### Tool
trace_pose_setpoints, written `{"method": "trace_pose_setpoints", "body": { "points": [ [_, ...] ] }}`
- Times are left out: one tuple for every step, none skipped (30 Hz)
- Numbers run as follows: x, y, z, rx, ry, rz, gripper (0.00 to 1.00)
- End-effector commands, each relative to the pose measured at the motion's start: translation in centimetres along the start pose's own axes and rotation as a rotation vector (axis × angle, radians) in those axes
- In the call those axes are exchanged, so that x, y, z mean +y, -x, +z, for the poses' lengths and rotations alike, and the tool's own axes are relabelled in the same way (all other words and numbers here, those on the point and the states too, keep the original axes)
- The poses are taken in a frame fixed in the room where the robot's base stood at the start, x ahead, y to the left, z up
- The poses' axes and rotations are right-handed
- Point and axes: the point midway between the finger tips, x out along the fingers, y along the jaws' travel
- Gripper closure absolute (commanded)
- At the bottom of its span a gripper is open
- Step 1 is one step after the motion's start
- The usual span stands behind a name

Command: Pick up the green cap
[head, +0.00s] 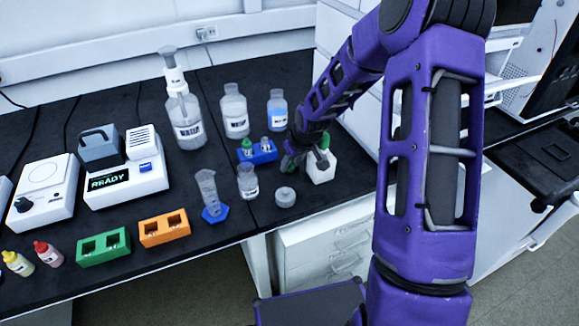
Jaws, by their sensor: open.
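A small item with a green cap (246,144) stands in a blue rack (263,155), just left of my gripper. My gripper (307,164) points down over the bench, with its fingers apart. One finger is at the left and the other is in front of a white block (321,172). Green patches also show by both sides of my gripper; I cannot tell whether they are its own parts or another green cap. Contact with the white block cannot be made out. I see nothing held between the fingers.
A grey round lid (285,197) and a clear bottle (247,182) stand in front of the blue rack. Larger bottles (234,112) stand behind. Orange (165,239) and green (98,259) racks sit along the front edge. White drawers (330,243) are below.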

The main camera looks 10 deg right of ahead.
Motion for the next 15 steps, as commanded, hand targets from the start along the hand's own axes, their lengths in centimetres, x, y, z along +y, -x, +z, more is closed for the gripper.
{"method": "trace_pose_setpoints", "body": {
  "points": [
    [-0.01,0.02,0.01,0.000,0.000,0.000,0.64],
    [-0.01,0.02,0.01,0.000,0.000,0.000,0.69],
    [-0.01,0.03,0.01,0.000,0.000,0.000,0.77],
    [-0.01,0.03,0.01,0.000,0.000,0.000,0.82],
    [-0.01,0.03,0.02,0.000,0.000,0.000,0.87],
    [-0.01,0.03,0.02,0.000,0.000,0.000,0.94],
    [-0.01,0.03,0.01,0.000,0.000,0.000,1.00],
    [-0.01,0.04,0.01,0.000,0.000,0.000,1.00],
    [-0.01,0.04,0.02,0.000,0.000,0.000,1.00],
    [-0.01,0.04,0.02,0.000,0.000,0.000,1.00],
    [-0.01,0.04,0.01,0.000,0.000,0.000,1.00],
    [0.00,0.04,0.01,0.000,0.000,0.000,1.00],
    [-0.01,0.04,0.01,0.000,0.000,0.000,1.00],
    [-0.01,0.05,0.01,0.000,0.000,0.000,1.00],
    [-0.01,0.05,0.01,0.000,0.000,0.000,1.00]
  ]
}}
